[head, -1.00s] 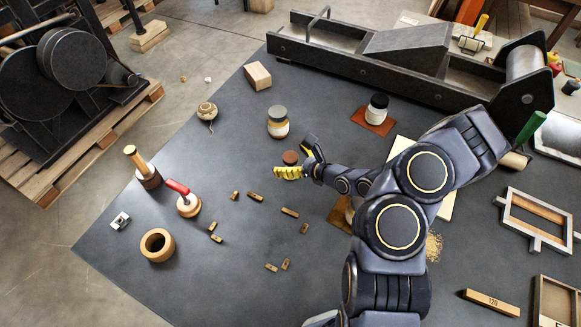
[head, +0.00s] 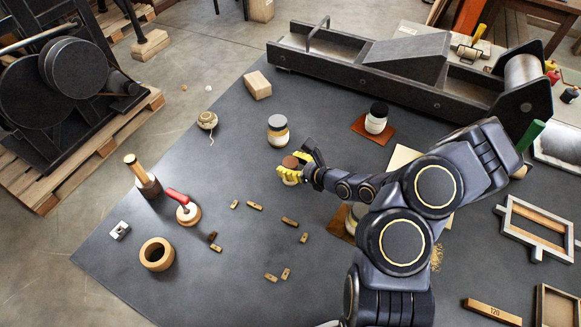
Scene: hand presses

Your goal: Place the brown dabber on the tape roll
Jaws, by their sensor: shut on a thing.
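A small round brown-topped thing (head: 290,163) with a pale lower part, which looks like the brown dabber, is in my gripper (head: 290,174) in the middle of the mat. The yellow fingers are shut on its sides below the brown top. They hide much of its lower part, and I cannot tell whether it touches the mat. The tape roll (head: 145,258), a tan ring with a dark open centre, lies flat at the lower left, well apart from my gripper.
A wood-handled tool with a dark base (head: 149,186) and a red-handled tool (head: 188,215) stand behind the tape roll. Several small brown blocks (head: 290,222) lie between. A grey-lidded jar (head: 278,137) stands just behind my gripper. The long press (head: 400,75) borders the back.

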